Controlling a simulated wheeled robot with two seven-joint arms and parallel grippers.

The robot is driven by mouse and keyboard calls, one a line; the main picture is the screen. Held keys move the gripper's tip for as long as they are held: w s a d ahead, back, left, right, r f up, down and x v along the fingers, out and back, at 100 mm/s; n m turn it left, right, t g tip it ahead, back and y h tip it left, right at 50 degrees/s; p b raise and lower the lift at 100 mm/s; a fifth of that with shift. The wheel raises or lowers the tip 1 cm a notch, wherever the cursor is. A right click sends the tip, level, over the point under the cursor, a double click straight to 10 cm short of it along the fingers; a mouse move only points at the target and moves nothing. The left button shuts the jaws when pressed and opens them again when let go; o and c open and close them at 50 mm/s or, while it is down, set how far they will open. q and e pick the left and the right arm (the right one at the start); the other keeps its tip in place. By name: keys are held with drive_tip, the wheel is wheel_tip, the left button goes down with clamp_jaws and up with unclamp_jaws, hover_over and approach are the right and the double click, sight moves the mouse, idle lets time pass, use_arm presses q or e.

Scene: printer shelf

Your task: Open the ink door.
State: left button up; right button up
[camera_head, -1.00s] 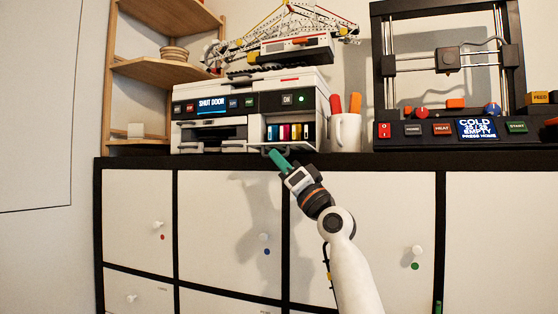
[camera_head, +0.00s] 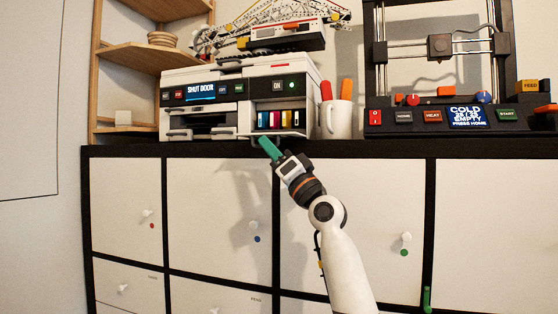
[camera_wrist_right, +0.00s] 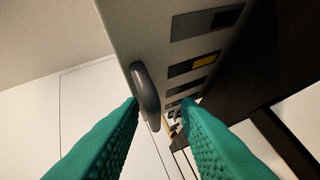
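The printer (camera_head: 240,100) stands on top of the cabinet, and its display reads SHUT DOOR. Its ink bay is uncovered, with several coloured cartridges (camera_head: 282,119) showing. The ink door looks folded down at the bay's lower edge, partly hidden by my right gripper (camera_head: 265,146). In the right wrist view a grey handle (camera_wrist_right: 147,95) stands out from a pale panel (camera_wrist_right: 150,30). My right gripper's green fingers (camera_wrist_right: 160,106) are apart and empty, with the left fingertip close beside the handle. I cannot tell if they touch. My left gripper is out of view.
A white mug (camera_head: 336,121) with orange-handled items stands right of the printer. A 3D printer (camera_head: 440,118) stands farther right. A wooden shelf (camera_head: 132,58) is at the left. The cabinet's knobbed doors (camera_head: 352,205) lie below, with open room before them.

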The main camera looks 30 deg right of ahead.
drive_tip(key=b+v, duration=0.3)
drive_tip(key=v, duration=0.9)
drive_tip(key=shift+b, duration=0.3)
drive_tip(key=shift+w, duration=0.1)
